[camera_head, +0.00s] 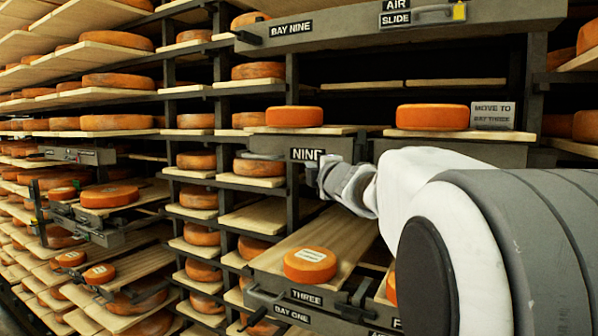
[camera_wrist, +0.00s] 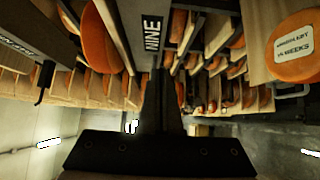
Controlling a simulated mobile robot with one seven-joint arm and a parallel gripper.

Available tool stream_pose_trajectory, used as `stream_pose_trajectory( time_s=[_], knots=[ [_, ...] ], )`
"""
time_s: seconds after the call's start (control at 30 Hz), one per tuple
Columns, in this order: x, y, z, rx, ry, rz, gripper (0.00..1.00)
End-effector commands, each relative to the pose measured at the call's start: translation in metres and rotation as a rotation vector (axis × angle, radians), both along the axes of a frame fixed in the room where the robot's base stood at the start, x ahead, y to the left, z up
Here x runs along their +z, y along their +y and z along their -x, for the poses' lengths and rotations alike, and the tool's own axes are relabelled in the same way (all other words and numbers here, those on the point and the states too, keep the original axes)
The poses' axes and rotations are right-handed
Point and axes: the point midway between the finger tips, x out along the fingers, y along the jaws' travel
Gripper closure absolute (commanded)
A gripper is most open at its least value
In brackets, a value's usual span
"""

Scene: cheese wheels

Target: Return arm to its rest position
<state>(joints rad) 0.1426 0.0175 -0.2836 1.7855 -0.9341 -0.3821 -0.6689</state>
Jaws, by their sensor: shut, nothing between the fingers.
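My arm (camera_head: 440,200) reaches in from the right in the head view, white and grey. Its wrist end (camera_head: 350,187) is in front of the shelves, just below the plate marked NINE (camera_head: 308,155). My gripper shows in the wrist view (camera_wrist: 160,90) as dark fingers close together, shut and empty. The NINE plate also appears there (camera_wrist: 152,33), near and beyond the fingertips. In the head view the fingers are too small and covered to make out.
A labelled orange cheese wheel (camera_head: 310,264) sits on a pulled-out board below my wrist. Two wheels (camera_head: 294,116) (camera_head: 432,117) stand on boards above, the right one beside a MOVE TO BAY THREE sign (camera_head: 492,116). Dark shelf uprights and boards with several wheels fill the left.

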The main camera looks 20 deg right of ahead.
Motion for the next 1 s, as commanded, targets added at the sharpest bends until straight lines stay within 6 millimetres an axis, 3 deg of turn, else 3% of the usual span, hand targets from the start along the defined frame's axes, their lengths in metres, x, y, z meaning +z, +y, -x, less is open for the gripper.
stream_pose_trajectory(
  time_s=[0.2, 0.4, 0.57, 0.67, 0.77, 1.0],
  knots=[
    [0.000, 0.004, 0.031, 0.000, -0.001, 0.000, 1.00],
    [0.000, 0.005, 0.045, -0.003, 0.000, -0.005, 1.00],
    [-0.008, 0.009, 0.062, -0.058, 0.017, -0.137, 1.00],
    [-0.027, 0.016, 0.086, -0.136, 0.055, -0.332, 1.00],
    [-0.059, 0.031, 0.119, -0.230, 0.125, -0.569, 1.00],
    [-0.162, 0.097, 0.217, -0.462, 0.385, -1.078, 1.00]
  ],
)
